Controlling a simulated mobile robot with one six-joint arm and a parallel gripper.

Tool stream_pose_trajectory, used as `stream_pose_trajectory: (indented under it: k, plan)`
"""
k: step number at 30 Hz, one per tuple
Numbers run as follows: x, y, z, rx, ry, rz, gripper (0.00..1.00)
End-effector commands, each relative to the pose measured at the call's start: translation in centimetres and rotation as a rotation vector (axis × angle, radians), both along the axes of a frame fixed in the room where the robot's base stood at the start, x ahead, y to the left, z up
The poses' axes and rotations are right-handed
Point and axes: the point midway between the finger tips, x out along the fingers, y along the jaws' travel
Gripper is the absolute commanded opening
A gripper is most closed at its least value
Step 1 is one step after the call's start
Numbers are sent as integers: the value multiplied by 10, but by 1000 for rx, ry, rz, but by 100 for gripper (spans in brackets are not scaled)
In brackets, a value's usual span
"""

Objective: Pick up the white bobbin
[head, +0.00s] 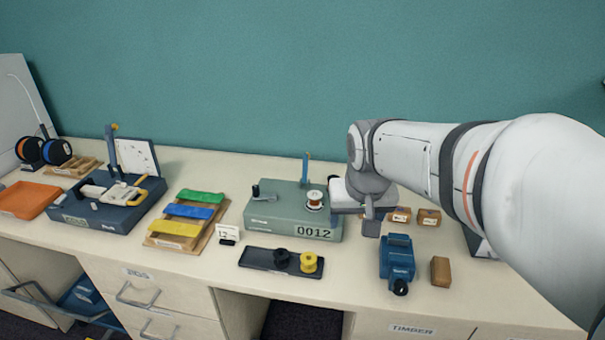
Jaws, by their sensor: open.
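The white bobbin (315,200) stands upright on the right part of the grey-green winding machine (270,218) labelled 0012, with copper-brown winding between its white flanges. My gripper (354,217) is open and points down just right of the bobbin, near the machine's right end. It appears empty. I cannot tell its exact height or whether it touches the machine.
A dark tray (258,263) in front holds a black bobbin (281,256) and a yellow bobbin (308,262). A blue device (398,258) and brown blocks (440,271) are at right. A blue post (305,168) rises behind the bobbin.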

Motion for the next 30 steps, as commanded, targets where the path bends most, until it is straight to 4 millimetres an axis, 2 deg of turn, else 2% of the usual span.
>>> stream_pose_trajectory:
  k: [1, 6, 12, 15, 18, 21, 30]
  plan:
    - [25, 2, -6, -2, 2, -9, 65]
    - [103, 9, -20, -4, -16, -48, 65]
    - [190, 22, -56, -3, -38, -89, 65]
    - [225, 28, -76, -1, -48, -109, 65]
    - [250, 32, -93, 1, -58, -121, 65]
    - [265, 36, -103, 3, -63, -129, 65]
    - [280, 36, -128, 2, -64, -134, 65]
